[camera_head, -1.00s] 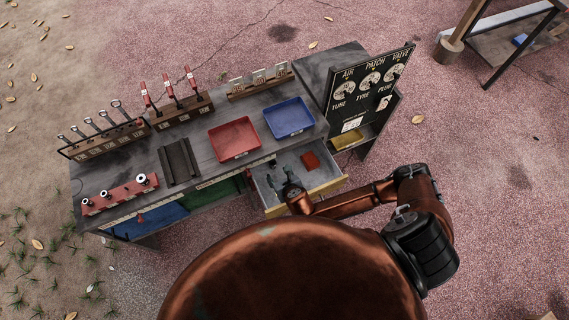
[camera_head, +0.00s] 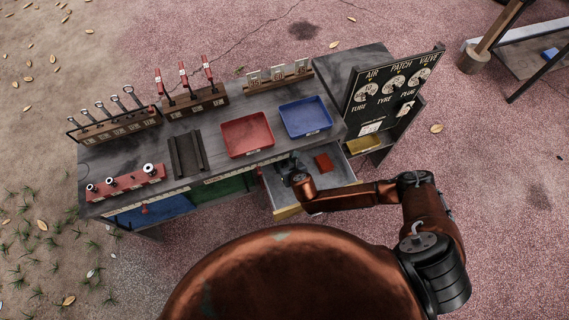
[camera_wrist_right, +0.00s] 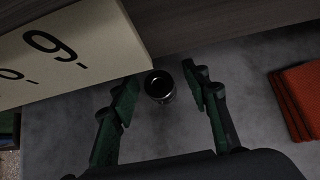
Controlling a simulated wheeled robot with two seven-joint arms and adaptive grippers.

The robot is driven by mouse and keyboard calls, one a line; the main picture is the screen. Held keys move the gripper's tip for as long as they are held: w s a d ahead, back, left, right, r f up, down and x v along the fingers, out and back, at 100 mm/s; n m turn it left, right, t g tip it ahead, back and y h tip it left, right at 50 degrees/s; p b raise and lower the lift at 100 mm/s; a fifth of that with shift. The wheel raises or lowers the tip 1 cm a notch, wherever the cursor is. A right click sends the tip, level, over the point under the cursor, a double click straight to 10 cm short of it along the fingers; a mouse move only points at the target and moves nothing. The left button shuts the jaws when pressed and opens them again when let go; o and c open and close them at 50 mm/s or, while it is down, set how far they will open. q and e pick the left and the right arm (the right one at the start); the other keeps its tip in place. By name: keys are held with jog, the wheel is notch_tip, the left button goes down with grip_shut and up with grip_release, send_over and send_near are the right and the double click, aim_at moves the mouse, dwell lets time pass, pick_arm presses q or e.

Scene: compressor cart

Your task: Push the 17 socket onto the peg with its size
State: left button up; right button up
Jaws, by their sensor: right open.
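A dark round socket (camera_wrist_right: 160,86) stands on the grey floor of the open drawer (camera_head: 335,177). In the right wrist view it sits between the two green fingers of my right gripper (camera_wrist_right: 160,92), with a gap on each side. The fingers are open and apart from it. In the head view my right gripper (camera_head: 288,166) is down in the left part of the drawer. The red peg rail (camera_head: 128,184) lies at the bench's left front, with several sockets on it. I cannot read its sizes, nor a size on the drawer's socket. My left gripper is not in view.
A red folded cloth (camera_wrist_right: 298,98) lies in the drawer, right of the gripper. The bench (camera_head: 222,168) holds a red tray (camera_head: 247,135), a blue tray (camera_head: 305,118), a dark grooved block (camera_head: 187,153) and tool racks. A gauge board (camera_head: 395,85) stands at right.

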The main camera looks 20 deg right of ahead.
jog(key=shift+r, duration=0.1)
grip_shut()
dwell(0.3)
